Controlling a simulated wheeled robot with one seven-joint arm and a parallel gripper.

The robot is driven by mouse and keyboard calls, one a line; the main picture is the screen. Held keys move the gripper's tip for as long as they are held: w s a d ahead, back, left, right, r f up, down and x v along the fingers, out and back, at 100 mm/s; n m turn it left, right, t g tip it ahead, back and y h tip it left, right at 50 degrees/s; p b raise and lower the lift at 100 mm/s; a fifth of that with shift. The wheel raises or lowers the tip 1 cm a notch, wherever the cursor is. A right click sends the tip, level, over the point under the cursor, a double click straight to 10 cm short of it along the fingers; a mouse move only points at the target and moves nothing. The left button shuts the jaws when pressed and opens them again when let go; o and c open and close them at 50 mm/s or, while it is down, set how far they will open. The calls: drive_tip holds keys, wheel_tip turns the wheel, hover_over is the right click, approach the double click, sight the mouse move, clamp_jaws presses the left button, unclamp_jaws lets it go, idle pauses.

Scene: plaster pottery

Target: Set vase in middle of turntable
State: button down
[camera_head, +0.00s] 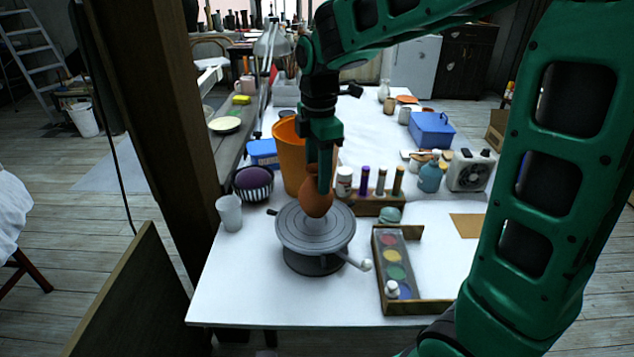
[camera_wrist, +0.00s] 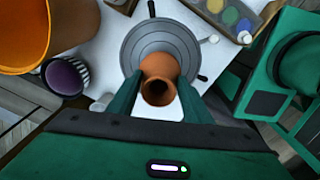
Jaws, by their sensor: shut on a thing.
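The orange-brown clay vase (camera_head: 316,196) is between the fingers of my gripper (camera_head: 325,172), which is shut on it. In the wrist view the vase (camera_wrist: 159,79) shows its open mouth toward the camera, with a green finger on each side. The grey turntable (camera_head: 310,237) stands on the white table below. In the head view the vase overlaps the far part of the turntable's plate. In the wrist view the turntable (camera_wrist: 148,40) lies behind the vase, which covers its lower part. I cannot tell whether the vase's base touches the plate.
An orange bucket (camera_head: 290,150) stands close behind the turntable. A purple ball in a striped bowl (camera_head: 254,183) and a white cup (camera_head: 230,213) are to the left. A paint box (camera_head: 409,305) and a rack with tubes (camera_head: 378,203) are to the right.

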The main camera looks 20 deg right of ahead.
drive_tip(key=shift+f, duration=1.3)
drive_tip(key=shift+f, duration=0.35)
drive_tip(key=c, duration=0.9)
unclamp_jaws()
drive_tip(key=shift+r, duration=0.1)
wheel_tip(320, 180, up, 12)
drive_tip(key=shift+s+r, duration=0.1)
drive_tip(key=shift+r, duration=0.15)
drive_tip(key=s+d+f+m, duration=0.4)
drive_tip(key=s+d+m, duration=0.1)
drive_tip(key=s+m, duration=0.3)
drive_tip(key=s+d+f+m, duration=0.4)
drive_tip(key=s+d+m, duration=0.2)
drive_tip(key=s+m, duration=0.2)
drive_tip(key=s+d+f+m, duration=0.4)
drive_tip(key=s+d+m, duration=0.2)
drive_tip(key=s+m, duration=0.2)
drive_tip(key=shift+s+d+f, duration=0.1)
drive_tip(key=shift+s+f, duration=0.05)
drive_tip(key=shift+s, duration=0.4)
drive_tip(key=shift+s+d+f, duration=0.1)
drive_tip(key=shift+s, duration=0.4)
